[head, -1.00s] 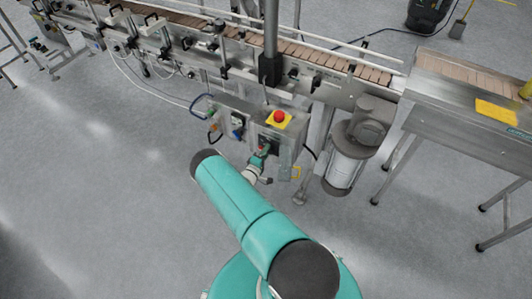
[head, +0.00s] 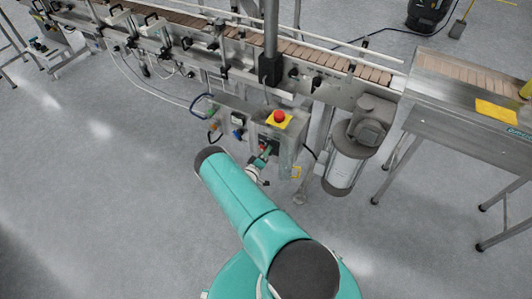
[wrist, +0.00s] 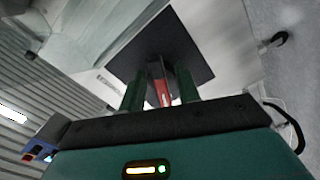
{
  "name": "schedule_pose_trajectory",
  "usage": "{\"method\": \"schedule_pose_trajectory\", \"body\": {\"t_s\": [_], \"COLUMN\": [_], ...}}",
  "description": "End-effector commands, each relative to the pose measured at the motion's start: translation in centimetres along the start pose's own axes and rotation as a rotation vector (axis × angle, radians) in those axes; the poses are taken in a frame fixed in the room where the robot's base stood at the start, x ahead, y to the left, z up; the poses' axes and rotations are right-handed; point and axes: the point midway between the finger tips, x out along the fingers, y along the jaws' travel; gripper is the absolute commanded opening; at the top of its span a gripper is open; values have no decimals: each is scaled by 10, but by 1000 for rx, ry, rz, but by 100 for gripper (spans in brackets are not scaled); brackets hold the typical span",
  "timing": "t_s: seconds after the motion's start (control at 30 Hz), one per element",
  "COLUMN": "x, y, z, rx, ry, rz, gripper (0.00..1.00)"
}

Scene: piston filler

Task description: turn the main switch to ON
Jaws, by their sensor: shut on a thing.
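The main switch (wrist: 163,92) has a red handle on a black square plate (wrist: 180,48), seen in the wrist view. My gripper (wrist: 160,88) has its two dark green fingers on either side of the red handle and is shut on it. The fingers cover part of the handle, and I cannot read any ON or OFF mark. In the head view, my gripper (head: 263,156) is at the front of the steel control box (head: 288,140) under the conveyor. The switch there is mostly hidden by my gripper.
A red emergency stop (head: 279,115) on a yellow base sits on top of the box. A conveyor (head: 300,52) runs behind it. A motor (head: 350,150) hangs to the right, near a steel table (head: 450,130). The floor in front is clear.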

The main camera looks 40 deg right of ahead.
Motion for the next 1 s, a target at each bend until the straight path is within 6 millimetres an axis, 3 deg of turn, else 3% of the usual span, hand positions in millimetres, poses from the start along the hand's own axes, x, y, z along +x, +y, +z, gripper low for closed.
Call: {"method": "schedule_pose_trajectory", "body": {"t_s": [1.0], "x": [-2], "y": [-7], "z": [-3], "rx": [934], "ry": [0], "rz": [0], "gripper": [10]}}
